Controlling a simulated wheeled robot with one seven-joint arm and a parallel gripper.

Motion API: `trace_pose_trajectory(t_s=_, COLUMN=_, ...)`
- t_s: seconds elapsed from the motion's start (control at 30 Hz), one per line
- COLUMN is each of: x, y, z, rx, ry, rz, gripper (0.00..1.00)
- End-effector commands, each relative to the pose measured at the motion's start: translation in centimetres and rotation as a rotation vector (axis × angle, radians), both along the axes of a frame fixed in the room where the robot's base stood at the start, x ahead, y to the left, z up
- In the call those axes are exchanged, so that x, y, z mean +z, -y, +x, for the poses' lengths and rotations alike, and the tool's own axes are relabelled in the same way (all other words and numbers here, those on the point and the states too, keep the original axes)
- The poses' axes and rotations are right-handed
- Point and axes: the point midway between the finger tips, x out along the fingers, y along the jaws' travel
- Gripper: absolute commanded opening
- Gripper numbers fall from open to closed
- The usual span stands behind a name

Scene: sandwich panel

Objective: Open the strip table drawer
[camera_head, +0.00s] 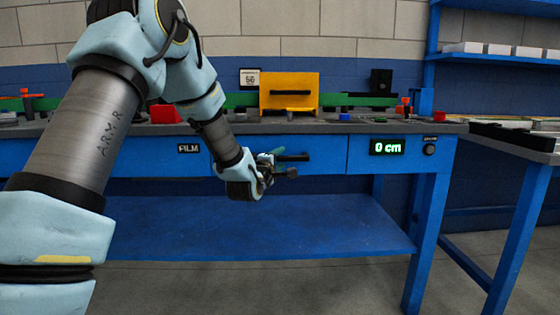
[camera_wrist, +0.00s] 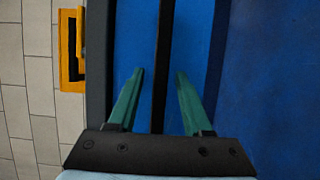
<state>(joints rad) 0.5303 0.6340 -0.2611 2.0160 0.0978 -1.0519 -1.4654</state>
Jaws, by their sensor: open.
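The strip table (camera_head: 320,172) is blue with a grey top. Its middle drawer front (camera_head: 325,166) looks flush with the frame. A black bar handle (camera_head: 292,157) sits on that front. My gripper (camera_head: 266,161) is at the left end of the handle, with green fingers. In the wrist view, the open fingers (camera_wrist: 160,72) lie on either side of a long dark bar (camera_wrist: 162,50), which looks like the handle. Whether the bar is between the fingertips in depth, or touched, I cannot tell. My gripper hides the handle's left end in the head view.
A green display (camera_head: 387,147) on the table's right reads "0 cm", beside a black knob (camera_head: 429,150). A FILM label (camera_head: 188,148) marks the left front. A yellow box (camera_head: 289,92) stands on top. A blue lower shelf (camera_head: 240,228) lies below; the floor in front is clear.

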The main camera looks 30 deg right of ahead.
Motion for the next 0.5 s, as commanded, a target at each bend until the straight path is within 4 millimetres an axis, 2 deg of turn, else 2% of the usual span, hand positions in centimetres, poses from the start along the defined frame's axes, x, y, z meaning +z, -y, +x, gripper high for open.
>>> trace_pose_trajectory(t_s=0.23, x=0.00, y=0.04, z=0.03, rx=0.000, ry=0.000, rz=0.000, gripper=0.50)
trace_pose_trajectory(t_s=0.5, x=0.00, y=0.02, z=0.02, rx=0.000, ry=0.000, rz=0.000, gripper=0.20)
